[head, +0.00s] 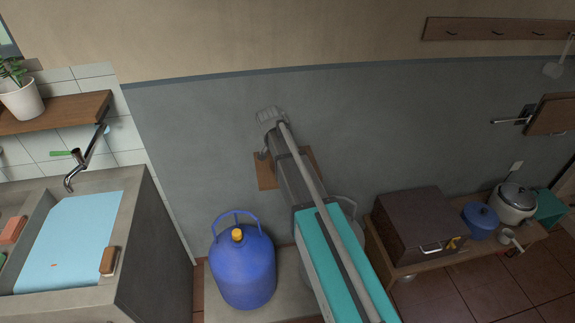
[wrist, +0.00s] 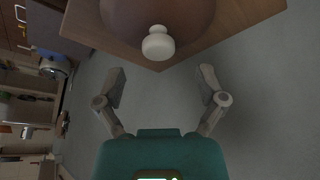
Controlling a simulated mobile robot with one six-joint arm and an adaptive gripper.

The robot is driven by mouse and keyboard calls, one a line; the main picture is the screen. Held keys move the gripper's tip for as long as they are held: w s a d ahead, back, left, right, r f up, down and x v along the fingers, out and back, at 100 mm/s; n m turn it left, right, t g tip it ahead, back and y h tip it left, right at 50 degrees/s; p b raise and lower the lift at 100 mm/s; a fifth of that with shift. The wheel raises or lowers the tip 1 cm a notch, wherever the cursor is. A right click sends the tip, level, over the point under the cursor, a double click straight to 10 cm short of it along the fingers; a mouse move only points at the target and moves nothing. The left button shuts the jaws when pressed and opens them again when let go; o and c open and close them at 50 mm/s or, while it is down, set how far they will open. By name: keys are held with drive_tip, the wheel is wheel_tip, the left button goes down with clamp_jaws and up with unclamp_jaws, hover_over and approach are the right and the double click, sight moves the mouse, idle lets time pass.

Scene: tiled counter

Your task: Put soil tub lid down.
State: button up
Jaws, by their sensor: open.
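In the wrist view a dark brown rounded thing with a white knob (wrist: 158,43), which looks like the soil tub lid, sits at the top on a wooden board (wrist: 235,30). Its far part is cut off by the frame edge. My gripper (wrist: 162,72) is open, with its two fingers spread on either side below the knob. Nothing is between the fingers, and they do not appear to touch the knob. In the head view my arm covers much of the wooden board (head: 266,178) at the wall, and the lid cannot be made out there.
A blue gas bottle (head: 243,270) stands left of my arm. A concrete sink (head: 150,235) is at the far left. At right a low bench holds a brown box (head: 425,218), a blue pot (head: 481,221) and a rice cooker (head: 515,203).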

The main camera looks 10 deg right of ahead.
drive_tip(key=shift+b+x, duration=2)
drive_tip(key=shift+x, duration=0.35)
clamp_jaws()
drive_tip(key=shift+r, duration=0.1)
wheel_tip(320, 180, up, 3)
drive_tip(key=p, duration=0.2)
drive_tip(key=shift+p, duration=0.4)
drive_tip(key=s+d+r+p, duration=0.4)
drive_tip(key=s+r+p, duration=0.6)
drive_tip(key=s, duration=0.3)
drive_tip(key=shift+s+d, duration=0.2)
drive_tip(key=shift+f, duration=0.1)
